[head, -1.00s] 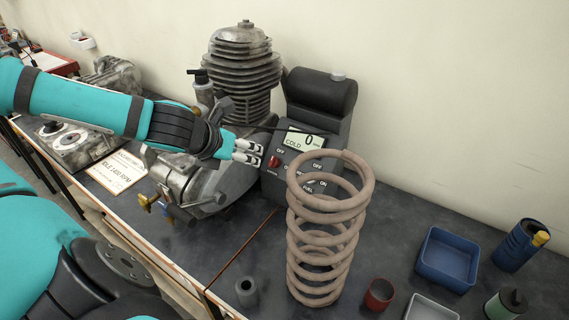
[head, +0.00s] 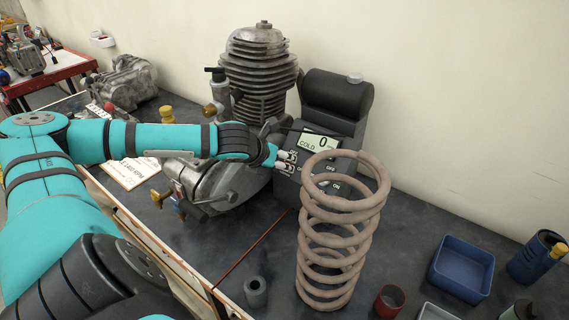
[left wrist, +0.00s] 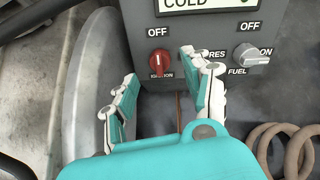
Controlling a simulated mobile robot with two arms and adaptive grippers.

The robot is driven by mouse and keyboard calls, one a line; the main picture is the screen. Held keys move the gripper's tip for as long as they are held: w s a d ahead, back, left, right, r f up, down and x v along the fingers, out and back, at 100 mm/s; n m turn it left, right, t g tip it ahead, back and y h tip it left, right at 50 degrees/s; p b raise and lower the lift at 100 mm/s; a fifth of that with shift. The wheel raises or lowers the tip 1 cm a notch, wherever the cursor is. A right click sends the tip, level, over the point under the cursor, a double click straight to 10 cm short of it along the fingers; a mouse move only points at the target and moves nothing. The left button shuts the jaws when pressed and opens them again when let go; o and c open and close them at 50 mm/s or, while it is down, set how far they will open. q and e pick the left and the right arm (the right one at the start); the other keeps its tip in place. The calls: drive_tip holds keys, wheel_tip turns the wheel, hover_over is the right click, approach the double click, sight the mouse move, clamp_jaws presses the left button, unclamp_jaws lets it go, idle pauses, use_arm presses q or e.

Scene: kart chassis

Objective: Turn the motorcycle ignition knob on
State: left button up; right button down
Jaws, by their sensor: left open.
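The red ignition knob (left wrist: 160,64) sits on the grey control panel (left wrist: 140,14), between the OFF and IGNITION labels in the left wrist view. Its white mark stands about upright. My left gripper (left wrist: 160,76) is open, with one finger on each side of the knob and slightly below it; I cannot tell whether either touches. In the head view my left gripper (head: 285,161) is at the panel's left side and covers the knob. The display (head: 319,143) reads 0 and COLD. My right gripper is not in view.
A grey fuel knob (left wrist: 250,54) is right of the ignition knob. A large coil spring (head: 340,230) stands in front of the panel. The engine (head: 257,75) is behind my left arm. A blue tray (head: 461,268) and a red cup (head: 389,301) lie to the right.

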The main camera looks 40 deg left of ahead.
sight(285, 162)
use_arm(q)
drive_tip(key=shift+x, duration=2)
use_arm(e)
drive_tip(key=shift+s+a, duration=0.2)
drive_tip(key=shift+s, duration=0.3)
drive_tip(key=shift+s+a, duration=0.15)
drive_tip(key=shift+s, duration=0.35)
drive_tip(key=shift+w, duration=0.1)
